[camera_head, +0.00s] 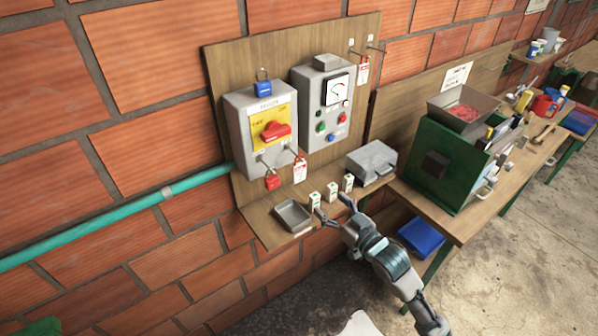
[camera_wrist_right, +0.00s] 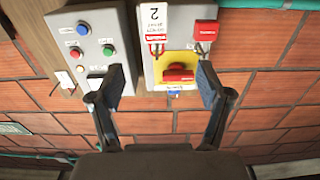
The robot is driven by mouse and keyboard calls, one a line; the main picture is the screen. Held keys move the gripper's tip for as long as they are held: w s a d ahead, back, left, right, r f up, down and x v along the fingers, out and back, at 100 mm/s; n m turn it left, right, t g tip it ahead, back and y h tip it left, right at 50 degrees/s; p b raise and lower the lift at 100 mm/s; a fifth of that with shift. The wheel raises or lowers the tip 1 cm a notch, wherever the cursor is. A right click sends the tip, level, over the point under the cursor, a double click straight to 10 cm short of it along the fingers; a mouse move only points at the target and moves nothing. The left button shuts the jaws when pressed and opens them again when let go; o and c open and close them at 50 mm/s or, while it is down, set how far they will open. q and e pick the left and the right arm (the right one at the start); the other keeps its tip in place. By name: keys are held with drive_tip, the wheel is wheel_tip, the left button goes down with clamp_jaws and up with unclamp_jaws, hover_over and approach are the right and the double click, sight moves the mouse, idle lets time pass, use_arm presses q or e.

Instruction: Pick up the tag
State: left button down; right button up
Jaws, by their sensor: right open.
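A red-and-white tag (camera_head: 300,169) hangs at the lower right of the grey switch box (camera_head: 240,112), beside a red padlock (camera_head: 272,181). A second red-and-white tag (camera_head: 363,70) hangs from a hook at the board's upper right. In the right wrist view, which looks upside down, the first tag (camera_wrist_right: 156,20) and red padlock (camera_wrist_right: 204,31) show above the red handle (camera_wrist_right: 180,73). My right gripper (camera_head: 333,205) is open and empty, in front of the small shelf; its fingers (camera_wrist_right: 161,80) stand wide apart in the wrist view. My left gripper is out of view.
The shelf holds a metal tray (camera_head: 292,215), several small white-green items (camera_head: 332,191) and a grey metal box (camera_head: 371,162). A control box (camera_head: 323,104) is right of the switch box. A green machine (camera_head: 455,165) stands on the bench at right. A teal pipe (camera_head: 115,215) runs left.

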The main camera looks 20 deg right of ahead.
sight(301, 171)
drive_tip(key=p+x, duration=0.1)
drive_tip(key=x, duration=1)
drive_tip(key=shift+w+d+f+p, duration=0.1)
drive_tip(key=shift+w+d+p, duration=0.05)
drive_tip(key=shift+p, duration=0.25)
drive_tip(key=x, duration=0.1)
drive_tip(key=p+x, duration=0.1)
drive_tip(key=x, duration=0.2)
drive_tip(key=shift+w+d+r, duration=0.2)
drive_tip(key=shift+w+r, duration=0.1)
drive_tip(key=shift+r, duration=0.05)
drive_tip(key=shift+w+a+f, duration=0.15)
drive_tip(key=shift+w+a, duration=0.05)
drive_tip(key=shift+w, duration=0.2)
drive_tip(key=shift+s, duration=0.1)
drive_tip(key=c, duration=1.1)
